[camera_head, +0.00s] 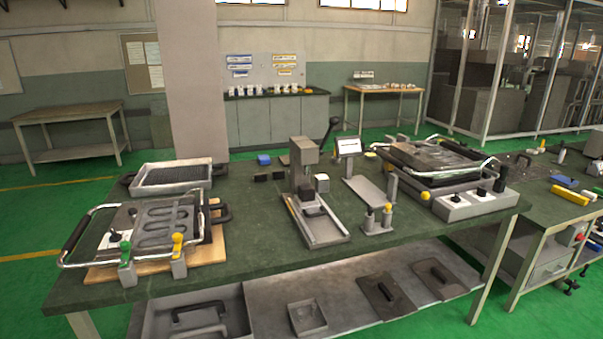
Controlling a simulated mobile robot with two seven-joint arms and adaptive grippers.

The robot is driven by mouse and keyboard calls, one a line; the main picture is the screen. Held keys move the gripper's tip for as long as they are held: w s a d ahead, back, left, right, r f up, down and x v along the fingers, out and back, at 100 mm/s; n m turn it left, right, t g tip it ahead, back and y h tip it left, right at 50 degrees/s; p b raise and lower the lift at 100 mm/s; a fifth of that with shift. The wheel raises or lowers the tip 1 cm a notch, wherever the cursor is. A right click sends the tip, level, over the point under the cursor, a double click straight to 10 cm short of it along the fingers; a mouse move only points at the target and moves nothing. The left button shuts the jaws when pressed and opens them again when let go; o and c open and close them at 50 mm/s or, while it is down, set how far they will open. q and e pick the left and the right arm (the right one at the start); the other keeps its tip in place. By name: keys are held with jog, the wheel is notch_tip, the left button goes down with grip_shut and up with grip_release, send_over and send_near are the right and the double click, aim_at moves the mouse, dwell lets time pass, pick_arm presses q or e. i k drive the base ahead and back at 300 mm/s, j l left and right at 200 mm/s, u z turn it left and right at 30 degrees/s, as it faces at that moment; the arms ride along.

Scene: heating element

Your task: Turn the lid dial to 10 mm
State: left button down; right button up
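Two appliances with dials stand on the dark green workbench (270,262). At the left end, an open metal unit (160,222) with a winding heating element lies on a wooden board; a small black dial (115,237) sits on its left part. At the right, a dark press-like unit (425,160) with bar handles has a light control box (462,207) in front, with black knobs (481,193) on top. I cannot tell which dial is the lid dial. Any scale or mm marks are too small to read. Neither of my grippers is in view.
Green-knobbed (125,248) and yellow-knobbed (178,242) posts stand before the left unit. A vertical stand (305,185), a small screen (348,147) and a metal tray (170,174) are on the bench. The front middle of the bench is clear. A lower shelf holds flat parts.

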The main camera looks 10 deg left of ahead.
aim_at(115, 236)
jog(key=u, duration=1.35)
